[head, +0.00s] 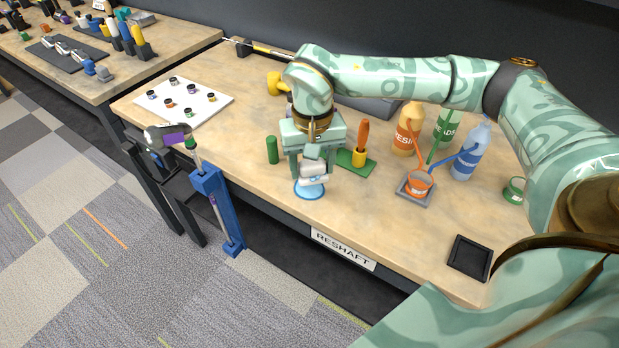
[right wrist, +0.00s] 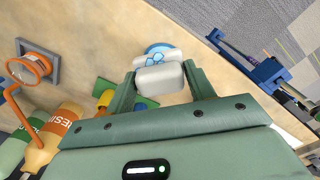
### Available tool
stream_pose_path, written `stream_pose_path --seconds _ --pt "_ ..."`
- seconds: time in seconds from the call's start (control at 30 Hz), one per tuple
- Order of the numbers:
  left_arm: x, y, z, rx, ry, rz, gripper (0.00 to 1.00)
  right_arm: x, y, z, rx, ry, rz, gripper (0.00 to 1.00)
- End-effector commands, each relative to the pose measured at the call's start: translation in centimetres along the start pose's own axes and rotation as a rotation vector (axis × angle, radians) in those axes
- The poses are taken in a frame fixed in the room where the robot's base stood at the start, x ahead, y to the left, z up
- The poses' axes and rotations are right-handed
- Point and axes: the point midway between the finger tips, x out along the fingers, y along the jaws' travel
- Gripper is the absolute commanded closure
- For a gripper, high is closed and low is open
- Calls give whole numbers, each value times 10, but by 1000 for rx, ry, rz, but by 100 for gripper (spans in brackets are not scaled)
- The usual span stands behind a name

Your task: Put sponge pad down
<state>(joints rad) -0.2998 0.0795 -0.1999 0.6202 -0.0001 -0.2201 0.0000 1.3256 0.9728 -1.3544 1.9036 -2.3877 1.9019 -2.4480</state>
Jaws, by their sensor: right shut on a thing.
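My right gripper (head: 314,170) comes down from above near the front edge of the bench and is shut on a whitish sponge pad (head: 313,173). In the right wrist view the pad (right wrist: 160,78) sits between the two green fingers of the gripper (right wrist: 158,82). I cannot tell whether pad and mat touch. My left gripper is not in view.
A green holder with an orange-handled tool (head: 362,138) stands close behind right. A green cylinder (head: 272,150) stands left. An orange cup (head: 418,184) and bottles (head: 467,150) are further right. A black tray (head: 470,257) lies front right.

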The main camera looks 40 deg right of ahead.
Motion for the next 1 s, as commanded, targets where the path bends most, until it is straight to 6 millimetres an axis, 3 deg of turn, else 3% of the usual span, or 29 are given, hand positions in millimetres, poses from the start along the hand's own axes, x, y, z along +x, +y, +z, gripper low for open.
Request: stream_pose_path --seconds 0.1,0.33,0.5,0.87,0.9,0.97,1.0 --pt "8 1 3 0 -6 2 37 18 2 -13 0 -2 0 64" --pt "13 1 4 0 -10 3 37 32 3 -25 0 -1 -1 64" --pt "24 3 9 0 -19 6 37 62 4 -25 -2 -4 0 64" --pt "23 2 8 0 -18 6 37 63 4 -25 -3 1 -1 64" --pt "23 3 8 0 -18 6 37 63 4 -25 -2 1 -1 38" --pt "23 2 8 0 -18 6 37 63 4 -25 -2 1 -1 24" --pt "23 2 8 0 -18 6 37 63 4 -25 -2 1 -1 24"
